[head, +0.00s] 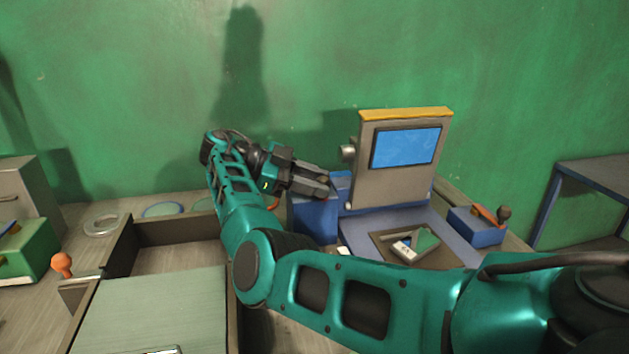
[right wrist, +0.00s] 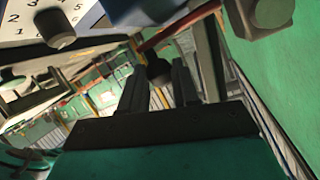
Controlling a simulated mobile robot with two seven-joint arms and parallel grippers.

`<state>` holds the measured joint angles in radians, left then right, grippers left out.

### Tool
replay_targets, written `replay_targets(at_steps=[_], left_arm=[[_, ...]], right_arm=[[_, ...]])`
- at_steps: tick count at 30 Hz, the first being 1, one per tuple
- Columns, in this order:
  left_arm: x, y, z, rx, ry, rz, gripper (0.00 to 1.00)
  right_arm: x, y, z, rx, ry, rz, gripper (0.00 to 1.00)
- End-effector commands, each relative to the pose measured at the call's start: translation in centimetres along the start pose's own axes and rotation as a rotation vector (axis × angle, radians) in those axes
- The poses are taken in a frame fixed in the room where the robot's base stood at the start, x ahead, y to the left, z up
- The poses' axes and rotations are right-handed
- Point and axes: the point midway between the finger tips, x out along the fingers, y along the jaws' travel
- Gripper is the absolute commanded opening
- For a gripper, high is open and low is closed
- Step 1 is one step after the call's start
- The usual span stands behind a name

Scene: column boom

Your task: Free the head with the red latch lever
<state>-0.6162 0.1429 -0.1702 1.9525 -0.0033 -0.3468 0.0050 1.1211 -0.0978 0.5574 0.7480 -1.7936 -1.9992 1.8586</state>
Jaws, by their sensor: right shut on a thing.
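My right gripper (head: 326,186) reaches across to the left side of the grey head (head: 385,175), which has a blue screen and a yellow top. In the right wrist view, its fingers (right wrist: 158,82) are shut on the dark round knob (right wrist: 158,70) of the red latch lever (right wrist: 166,38). In the head view the lever is mostly hidden by the gripper, beside a blue block (head: 316,222). My left gripper is not in view.
A blue box (head: 477,230) with an orange, dark-knobbed lever (head: 488,214) stands at the right. A tray (head: 384,236) holds a green wedge (head: 427,240) and a white block (head: 404,252). In the right wrist view, a numbered dial plate (right wrist: 40,22) is close by. My right arm hides the front.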

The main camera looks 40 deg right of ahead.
Motion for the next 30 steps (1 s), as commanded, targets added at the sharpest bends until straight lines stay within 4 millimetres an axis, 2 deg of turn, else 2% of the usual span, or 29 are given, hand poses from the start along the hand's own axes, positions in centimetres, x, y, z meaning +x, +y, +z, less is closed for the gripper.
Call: replay_targets(at_steps=[21,22,30], left_arm=[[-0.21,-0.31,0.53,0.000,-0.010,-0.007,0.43],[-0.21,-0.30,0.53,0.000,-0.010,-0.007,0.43],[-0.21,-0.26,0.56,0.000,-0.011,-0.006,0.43]], right_arm=[[0.05,0.00,0.02,0.017,0.013,0.044,0.00],[0.05,0.00,0.02,0.017,0.013,0.043,0.32],[0.06,-0.03,0.01,0.018,0.013,0.042,0.56]])
